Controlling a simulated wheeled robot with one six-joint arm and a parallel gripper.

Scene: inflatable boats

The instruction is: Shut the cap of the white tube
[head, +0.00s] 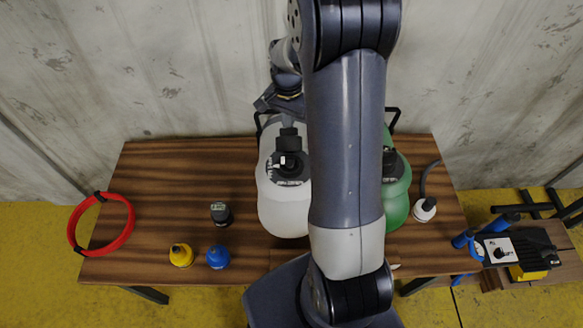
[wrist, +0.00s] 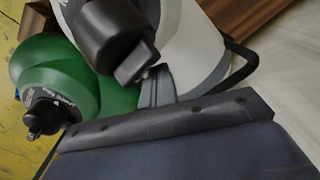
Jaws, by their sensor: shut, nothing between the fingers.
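The white tube (head: 284,208) stands on the wooden table, partly behind my arm in the head view. It fills the upper middle of the wrist view (wrist: 195,45). Its black cap fitting (wrist: 110,35) has a blocky piece sticking out toward my fingers; in the head view the fitting (head: 290,167) is on the tube's near face. My gripper (head: 288,128) is shut and empty, close by the fitting. In the wrist view my fingertips (wrist: 157,80) are beside the blocky piece; I cannot tell whether they touch it. How far the cap is shut is unclear.
A green tube (head: 397,197) stands right of the white one, partly hidden by my arm. The table (head: 150,165) also holds a dark fitting (head: 221,214), a yellow fitting (head: 181,254), a blue fitting (head: 218,257), a red ring (head: 127,230) and a white-based hose piece (head: 425,209).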

